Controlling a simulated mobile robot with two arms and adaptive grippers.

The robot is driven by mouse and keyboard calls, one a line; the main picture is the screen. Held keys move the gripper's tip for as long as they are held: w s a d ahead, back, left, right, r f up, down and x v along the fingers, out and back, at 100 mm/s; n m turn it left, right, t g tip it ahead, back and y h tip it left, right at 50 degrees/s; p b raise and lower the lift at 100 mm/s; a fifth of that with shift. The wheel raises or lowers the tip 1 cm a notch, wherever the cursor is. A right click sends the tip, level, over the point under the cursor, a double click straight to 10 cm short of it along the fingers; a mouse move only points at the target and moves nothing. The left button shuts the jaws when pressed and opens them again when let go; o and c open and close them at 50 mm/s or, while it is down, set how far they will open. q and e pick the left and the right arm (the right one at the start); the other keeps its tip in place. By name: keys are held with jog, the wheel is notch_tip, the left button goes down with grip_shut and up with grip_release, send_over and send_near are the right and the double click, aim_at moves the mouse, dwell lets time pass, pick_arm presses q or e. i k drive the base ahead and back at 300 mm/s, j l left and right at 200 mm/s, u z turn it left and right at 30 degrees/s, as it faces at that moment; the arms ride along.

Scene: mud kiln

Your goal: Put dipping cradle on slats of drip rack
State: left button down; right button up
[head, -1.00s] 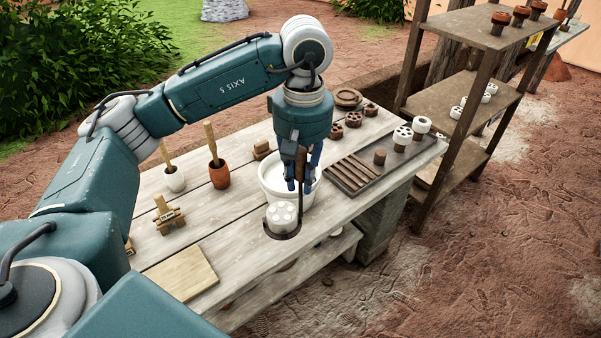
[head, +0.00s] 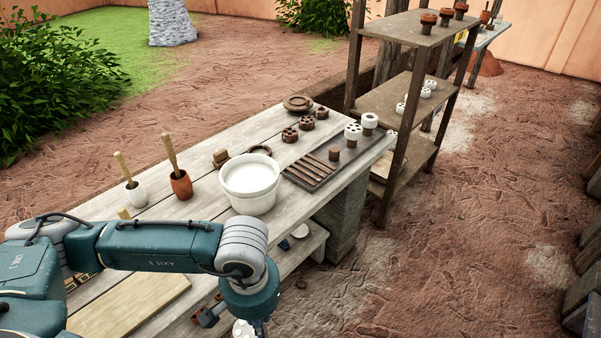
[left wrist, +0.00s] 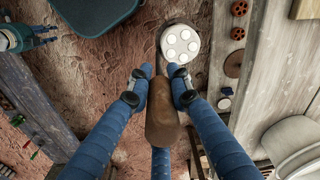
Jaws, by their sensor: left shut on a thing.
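The drip rack (head: 341,170) is a dark tray with brown slats (head: 312,167) at its left part, on the table's right end. My left gripper (head: 258,327) is low at the bottom of the head view, off the table's front edge. In the left wrist view its blue fingers (left wrist: 160,92) are shut on the brown handle of the dipping cradle (left wrist: 162,112). A white piece with several round holes (left wrist: 180,44) shows beyond the handle; its seat is mostly hidden. In the head view it is cut off by the bottom edge. My right gripper (left wrist: 36,37) shows small at the wrist view's left.
A white bucket (head: 250,190) of pale liquid stands left of the rack, near the table's front edge. White pieces (head: 353,131) and a brown peg (head: 334,154) occupy the rack's right part. A tall shelf (head: 405,35) stands close to the rack's right.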

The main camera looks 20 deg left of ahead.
aim_at(311, 168)
jog(key=i+l+u, duration=0.15)
jog(key=u, duration=0.25)
jog(key=i+l+u, duration=0.15)
jog(key=u, duration=0.25)
jog(key=i+l+u, duration=0.15)
jog(key=u, duration=0.3)
jog(key=i+l+u, duration=0.1)
jog(key=l, duration=0.45)
jog(key=i+l+u, duration=0.15)
jog(key=l, duration=0.45)
jog(key=i+l+u, duration=0.1)
jog(key=l, duration=0.5)
jog(key=i+l+u, duration=0.15)
jog(key=l, duration=0.5)
